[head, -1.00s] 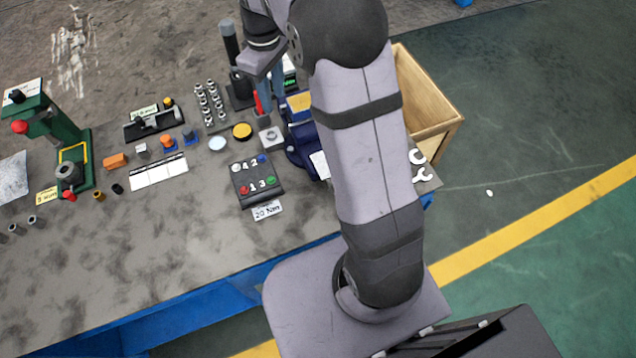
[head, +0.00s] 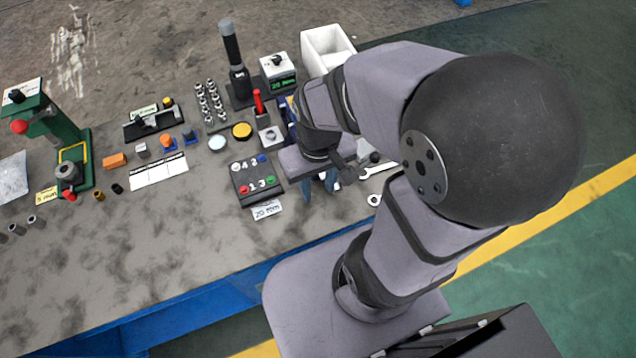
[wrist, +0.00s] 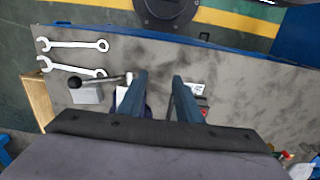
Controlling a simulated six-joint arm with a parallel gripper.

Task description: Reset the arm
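My gripper (head: 319,190) hangs over the workbench near its front right part, just right of the black button box (head: 257,180). In the wrist view its two blue fingers (wrist: 158,78) stand apart with bare grey bench top between them. The gripper is open and holds nothing. My arm is bent at the elbow and hides the right end of the bench in the head view. In the wrist view part of a white card (wrist: 195,87) shows by the right finger.
Two wrenches (wrist: 72,45) and a lever with a black ball (wrist: 75,82) lie left of the fingers in the wrist view. A tall black-handled post (head: 232,50), a box with a green display (head: 278,70) and a white bin (head: 325,48) stand behind. The front-left bench is mostly clear.

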